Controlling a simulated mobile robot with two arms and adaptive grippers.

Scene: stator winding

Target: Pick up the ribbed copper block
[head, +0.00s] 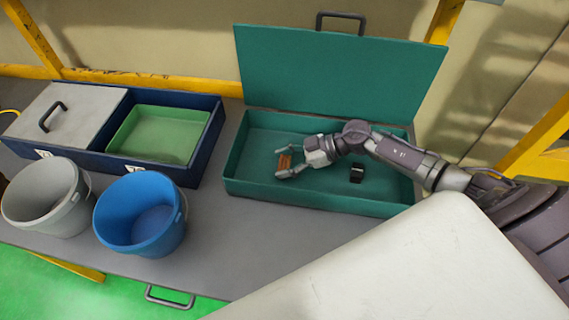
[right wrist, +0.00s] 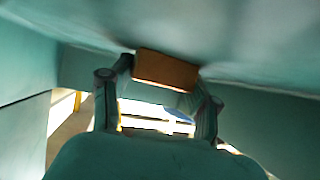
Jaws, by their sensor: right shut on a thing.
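The ribbed copper block (head: 284,162) is small and orange-brown. It sits at my right gripper's fingertips, inside the left part of the open teal box (head: 250,184). My right gripper (head: 285,165) is shut on it. In the right wrist view, the copper block (right wrist: 166,69) lies between the two fingers of the right gripper (right wrist: 160,82), close to a teal surface. Its ribs are too small to make out. I cannot tell whether the block touches the box floor. My left gripper is not in view.
A small black object (head: 357,173) lies in the teal box, whose lid (head: 335,70) stands open behind. Left are a blue box with a green tray (head: 158,134), a grey bucket (head: 45,196) and a blue bucket (head: 141,214). The grey table (head: 220,235) is clear in front.

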